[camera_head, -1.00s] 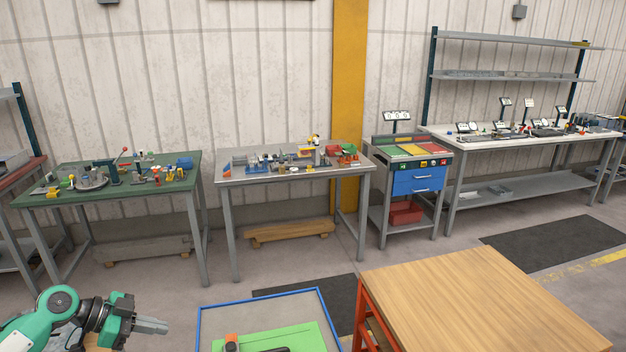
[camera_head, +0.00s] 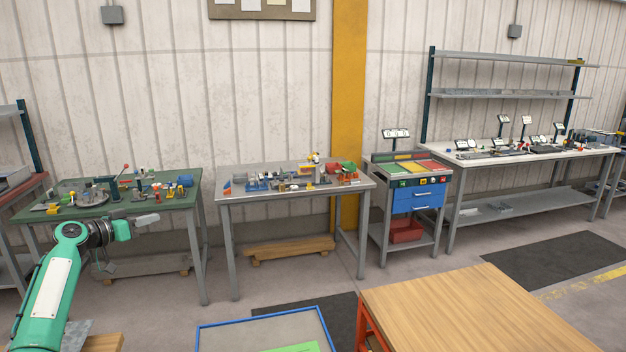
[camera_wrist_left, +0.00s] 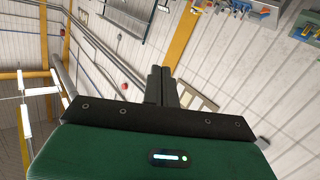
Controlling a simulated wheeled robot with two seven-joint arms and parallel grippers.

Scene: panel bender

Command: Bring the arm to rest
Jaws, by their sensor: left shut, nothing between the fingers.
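My left arm, green with dark joints, rises from the lower left in the head view. Its gripper (camera_head: 147,219) points right, in front of the green table's near edge, with its fingers together and nothing between them. In the left wrist view the two dark fingers (camera_wrist_left: 161,86) lie side by side, shut and empty, against the wall and ceiling. My right gripper is in neither view.
A green table (camera_head: 100,222) and a grey table (camera_head: 225,187) with small parts stand along the wall. A blue-drawer cart (camera_head: 415,201) stands right of them. A wooden-topped table (camera_head: 470,310) and a blue-rimmed tray (camera_head: 262,320) are in front.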

